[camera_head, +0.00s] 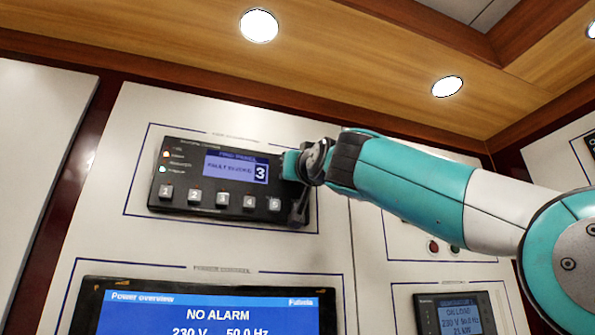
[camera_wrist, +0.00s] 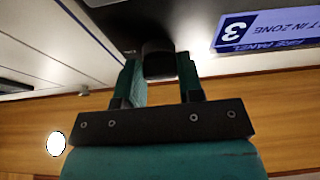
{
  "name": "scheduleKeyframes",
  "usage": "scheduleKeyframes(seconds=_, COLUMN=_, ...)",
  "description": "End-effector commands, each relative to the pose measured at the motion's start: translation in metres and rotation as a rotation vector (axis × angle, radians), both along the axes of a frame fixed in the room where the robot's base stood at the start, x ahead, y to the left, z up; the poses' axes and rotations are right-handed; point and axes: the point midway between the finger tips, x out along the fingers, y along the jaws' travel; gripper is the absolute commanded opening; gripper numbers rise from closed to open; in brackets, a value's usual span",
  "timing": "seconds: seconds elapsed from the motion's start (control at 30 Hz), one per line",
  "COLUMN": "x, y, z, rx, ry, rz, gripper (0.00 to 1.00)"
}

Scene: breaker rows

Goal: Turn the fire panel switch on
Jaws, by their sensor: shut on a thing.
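The fire panel (camera_head: 180,208) is a dark unit on the white wall panel, with a blue screen and a row of numbered buttons. Its switch (camera_wrist: 158,60) shows in the wrist view as a dark round knob between my two fingers. My gripper (camera_wrist: 160,78) is shut on this knob, one teal finger on each side. In the head view my gripper (camera_head: 290,165) is at the panel's upper right edge and hides the switch there. The knob's pointer and marks cannot be read, so its position cannot be told. The screen also shows in the wrist view (camera_wrist: 268,30).
Below the fire panel is a large power overview screen (camera_head: 205,310) reading "NO ALARM". A smaller display (camera_head: 456,315) and a red button (camera_head: 433,246) are to its right. A wooden ceiling with lamps (camera_head: 259,26) is close above. My arm comes in from the right.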

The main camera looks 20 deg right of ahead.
Motion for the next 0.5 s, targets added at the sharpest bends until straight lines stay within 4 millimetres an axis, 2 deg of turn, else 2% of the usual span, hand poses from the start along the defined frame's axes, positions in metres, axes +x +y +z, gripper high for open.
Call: scheduleKeyframes(seconds=0.5, x=-0.0001, y=-0.0001, z=0.0006, rx=0.039, ry=-0.001, rz=0.000, gripper=0.11)
